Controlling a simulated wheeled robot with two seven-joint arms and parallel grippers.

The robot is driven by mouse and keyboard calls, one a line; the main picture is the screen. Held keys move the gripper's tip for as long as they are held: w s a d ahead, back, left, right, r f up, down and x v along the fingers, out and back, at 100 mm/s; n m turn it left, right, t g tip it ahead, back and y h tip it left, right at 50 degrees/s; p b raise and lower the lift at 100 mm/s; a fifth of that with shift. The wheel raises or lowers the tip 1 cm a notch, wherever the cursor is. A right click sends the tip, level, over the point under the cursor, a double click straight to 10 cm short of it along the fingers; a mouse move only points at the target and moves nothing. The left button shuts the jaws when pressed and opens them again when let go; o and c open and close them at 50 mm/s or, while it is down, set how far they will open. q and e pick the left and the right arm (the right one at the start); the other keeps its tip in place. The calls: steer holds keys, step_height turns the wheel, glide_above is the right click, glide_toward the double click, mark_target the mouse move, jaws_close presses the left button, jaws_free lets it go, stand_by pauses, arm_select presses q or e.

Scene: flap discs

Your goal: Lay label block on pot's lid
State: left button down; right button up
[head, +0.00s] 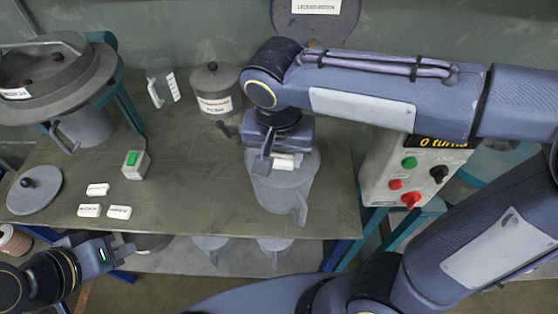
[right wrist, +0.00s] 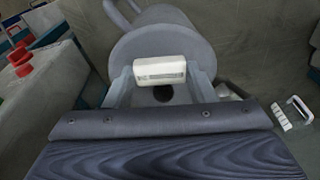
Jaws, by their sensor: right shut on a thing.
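My right gripper (head: 280,161) is shut on a white label block (right wrist: 160,71), which also shows in the head view (head: 284,160). In the right wrist view the block lies across between the fingertips, with small dark print on its face. Behind it is the grey pot's lid (right wrist: 140,47) with a dark round knob (right wrist: 163,93), partly hidden by the block and fingers. The pot (head: 280,190) stands near the table's front edge. I cannot tell whether the block touches the lid. My left gripper (head: 124,247) is off the table's front edge at lower left, with nothing seen in it.
Several white label blocks (head: 119,212) lie at the table's left, near a loose grey lid (head: 35,190) and a green-switched box (head: 135,165). A labelled grey pot (head: 213,90) stands behind. A control box (head: 400,175) with red and green buttons is at the right.

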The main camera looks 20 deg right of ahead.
mark_target(279, 161)
steer(key=shift+f, duration=1.35)
steer(key=shift+f, duration=0.1)
steer(key=shift+f+b, duration=0.15)
steer(key=shift+b, duration=0.15)
steer(key=o, duration=1)
steer(key=shift+c, duration=0.2)
step_height(279, 161, up, 12)
steer(key=s+p, duration=0.1)
steer(key=s, duration=0.1)
steer(key=s+d+f+n+t+y, duration=0.3)
steer(key=s+d+f, duration=0.5)
steer(key=d+f, duration=0.3)
steer(key=shift+f+t+y, duration=0.45)
steer(key=shift+t+y, duration=0.05)
steer(key=shift+y, duration=0.3)
